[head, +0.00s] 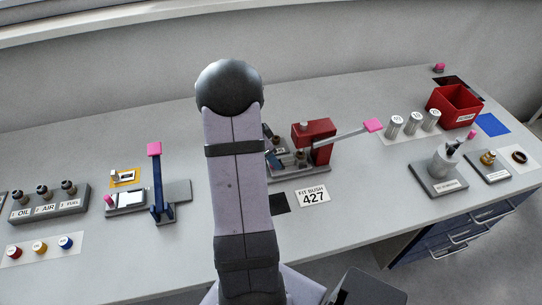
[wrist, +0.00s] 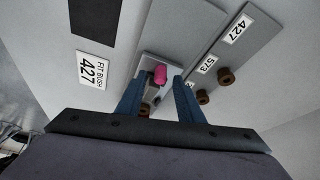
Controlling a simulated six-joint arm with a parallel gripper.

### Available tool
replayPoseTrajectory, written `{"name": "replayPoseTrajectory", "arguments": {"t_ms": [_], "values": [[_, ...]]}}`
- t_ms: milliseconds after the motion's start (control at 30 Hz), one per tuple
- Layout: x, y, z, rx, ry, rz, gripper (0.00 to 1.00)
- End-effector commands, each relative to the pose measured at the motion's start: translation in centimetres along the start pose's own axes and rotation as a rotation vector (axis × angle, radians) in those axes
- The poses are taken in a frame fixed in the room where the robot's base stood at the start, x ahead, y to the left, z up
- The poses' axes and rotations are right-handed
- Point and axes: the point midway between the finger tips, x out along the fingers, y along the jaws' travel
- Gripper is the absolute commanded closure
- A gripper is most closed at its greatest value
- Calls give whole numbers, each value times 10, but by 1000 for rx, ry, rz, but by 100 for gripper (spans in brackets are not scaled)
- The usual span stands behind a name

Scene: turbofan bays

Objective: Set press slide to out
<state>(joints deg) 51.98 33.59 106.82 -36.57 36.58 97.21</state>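The red press (head: 315,132) stands on the bench just right of my arm, with a long lever ending in a pink grip (head: 373,125). In the wrist view a pink knob (wrist: 160,74) sits on a small grey slide block (wrist: 152,66), seemingly the press slide. My gripper (wrist: 158,92) is open, with its two blue fingers apart on either side of the knob's line. Contact with the knob cannot be told. In the head view my arm hides most of the gripper and slide. Whether the slide is in or out cannot be told.
A "FIT BUSH 427" card (head: 312,196) lies in front of the press. Brown bushes (wrist: 226,75) stand by number labels at the wrist view's right. A blue lever (head: 156,185) stands left of my arm. Silver cylinders (head: 413,123) and a red bin (head: 455,104) are at right.

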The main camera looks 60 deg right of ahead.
Motion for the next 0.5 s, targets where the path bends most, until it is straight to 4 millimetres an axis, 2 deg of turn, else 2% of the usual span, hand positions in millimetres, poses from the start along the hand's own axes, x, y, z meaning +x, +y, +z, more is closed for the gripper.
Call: {"name": "replayPoseTrajectory", "arguments": {"t_ms": [267,300,433,500], "values": [[2,0,0,0,0,-1,66],[2,0,0,0,0,-1,69],[2,0,0,0,0,-1,100],[2,0,0,0,0,-1,100]]}}
